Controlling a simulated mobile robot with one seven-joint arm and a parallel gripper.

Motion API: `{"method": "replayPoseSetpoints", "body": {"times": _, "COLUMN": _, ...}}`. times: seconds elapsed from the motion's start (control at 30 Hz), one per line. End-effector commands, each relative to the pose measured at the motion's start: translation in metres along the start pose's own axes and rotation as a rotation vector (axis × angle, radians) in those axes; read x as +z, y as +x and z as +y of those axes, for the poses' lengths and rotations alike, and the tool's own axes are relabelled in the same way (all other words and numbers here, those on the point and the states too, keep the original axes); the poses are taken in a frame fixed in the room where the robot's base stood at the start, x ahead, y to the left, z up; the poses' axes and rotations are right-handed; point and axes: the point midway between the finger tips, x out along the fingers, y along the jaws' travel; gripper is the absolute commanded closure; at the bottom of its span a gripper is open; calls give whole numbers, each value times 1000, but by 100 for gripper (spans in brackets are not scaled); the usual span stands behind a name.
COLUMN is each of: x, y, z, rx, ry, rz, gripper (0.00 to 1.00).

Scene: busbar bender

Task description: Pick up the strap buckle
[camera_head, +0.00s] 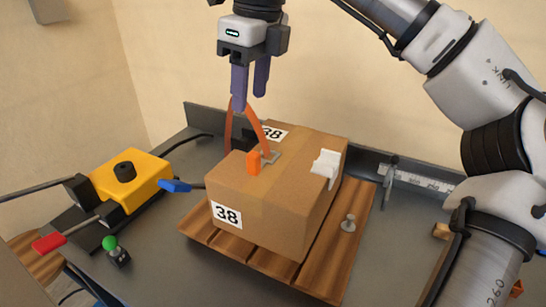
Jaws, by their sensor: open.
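The strap buckle (270,157) is a small grey metal piece on top of a cardboard box (281,207) marked 38. An orange block (254,162) sits right beside it on its left. An orange strap (257,127) rises in a loop from the box top near the buckle. My gripper (250,101) is open and points down, above and a little left of the buckle. Its purple fingers are close to the top of the strap loop. I cannot tell whether they touch the strap.
The box stands on a wooden pallet (341,246) on the grey bench. A yellow device (131,180) with a red-handled lever (49,243) stands left. A small metal part (348,223) lies right of the box.

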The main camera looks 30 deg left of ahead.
Motion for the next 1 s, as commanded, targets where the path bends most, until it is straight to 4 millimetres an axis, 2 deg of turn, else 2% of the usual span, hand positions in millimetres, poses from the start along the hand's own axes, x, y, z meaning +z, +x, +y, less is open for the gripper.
{"method": "replayPoseSetpoints", "body": {"times": 0.13, "x": -5, "y": 12, "z": -4, "rx": -13, "ry": 14, "rz": 20, "gripper": 55}}
{"method": "replayPoseSetpoints", "body": {"times": 0.43, "x": -6, "y": 69, "z": -4, "rx": -10, "ry": 11, "rz": 18, "gripper": 55}}
{"method": "replayPoseSetpoints", "body": {"times": 0.73, "x": -9, "y": 93, "z": -5, "rx": -9, "ry": 12, "rz": 16, "gripper": 55}}
{"method": "replayPoseSetpoints", "body": {"times": 1.0, "x": -14, "y": 130, "z": -6, "rx": -9, "ry": 10, "rz": 15, "gripper": 55}}
